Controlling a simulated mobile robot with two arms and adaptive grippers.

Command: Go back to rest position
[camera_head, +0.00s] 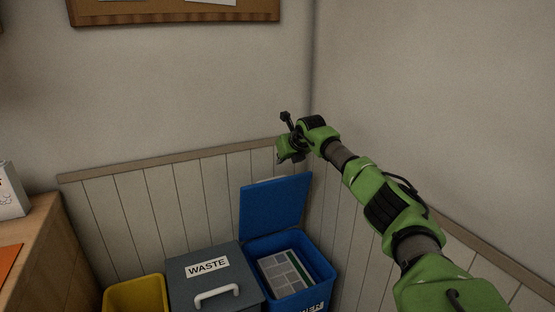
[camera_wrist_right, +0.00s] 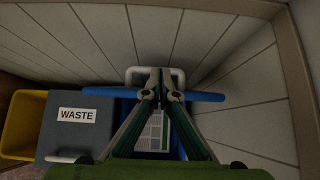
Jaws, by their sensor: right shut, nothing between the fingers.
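My right arm, green and grey, reaches in from the lower right of the head view. My right gripper (camera_head: 288,152) is small and partly turned away there, high above an open blue bin (camera_head: 318,262). In the right wrist view the two fingers of the gripper (camera_wrist_right: 160,74) meet at their tips, shut and empty. Behind them, the blue bin's raised lid (camera_wrist_right: 205,97) shows edge-on. My left gripper is in neither view.
A grey bin labelled WASTE (camera_head: 188,273) has its lid shut. A yellow bin (camera_head: 134,292) stands left of it. Printed paper (camera_head: 284,272) lies in the blue bin. A wooden counter (camera_head: 40,250) is at left. Walls meet in a corner behind the arm.

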